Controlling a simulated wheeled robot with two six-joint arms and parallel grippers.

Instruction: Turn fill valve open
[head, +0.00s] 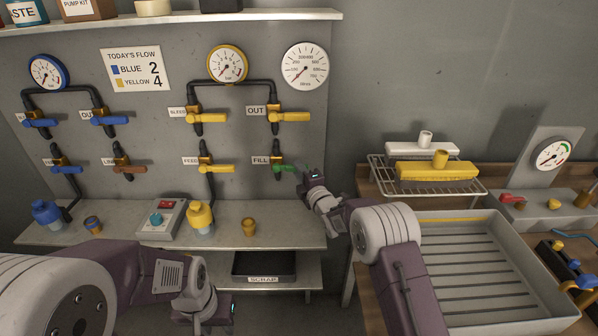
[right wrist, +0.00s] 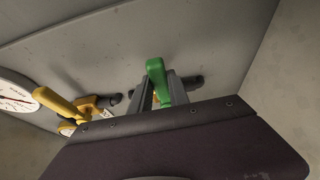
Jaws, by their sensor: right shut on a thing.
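The fill valve is on the grey wall panel beside the FILL label (head: 261,160) in the head view. Its green handle (head: 281,168) points sideways to the right, across the upright dark pipe. My right gripper (head: 303,174) reaches it from the right and is shut on the handle. In the right wrist view the green handle (right wrist: 156,72) sits between my two fingers, its rounded end sticking out past them. My left gripper (head: 222,310) hangs low in front of the shelf, away from the valves; its fingers are too hidden to judge.
A yellow OUT handle (head: 290,117) is above the fill valve and a yellow FEED handle (head: 216,168) is to its left. A brass fitting (head: 249,227) stands on the shelf below. A wire rack (head: 378,176) and a slatted tray (head: 440,221) are at right.

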